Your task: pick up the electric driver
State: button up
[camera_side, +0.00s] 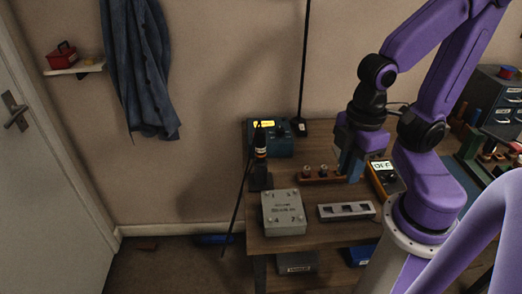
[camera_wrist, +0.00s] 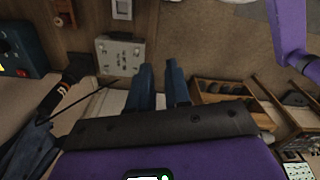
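The electric driver (camera_side: 260,142) appears to be the dark upright tool with an orange-and-white band, standing in a dark holder (camera_side: 259,178) at the bench's left edge. In the wrist view a dark banded tool (camera_wrist: 58,92), seemingly the same driver, lies at the left, with a thin dark line running beside it. My gripper (camera_side: 350,168) is well to the right of the driver, by the right end of the small wooden knob rack (camera_side: 313,180). In the wrist view my gripper's two blue-grey fingers (camera_wrist: 160,70) stand apart with nothing visible between them.
A grey metal box (camera_side: 283,212) and a grey slotted block (camera_side: 346,212) sit on the bench front. A teal unit (camera_side: 272,140) with a yellow display stands behind. A black pole (camera_side: 303,75) rises at the back.

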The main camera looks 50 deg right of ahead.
jog(key=o, duration=0.7)
notch_tip(320, 180, up, 6)
jog(key=m, duration=3.3)
send_over(261, 128)
notch_tip(261, 128, down, 12)
jog(key=shift+w+r, duration=0.1)
jog(key=shift+a+f, duration=0.1)
jog(key=shift+f, duration=2.55)
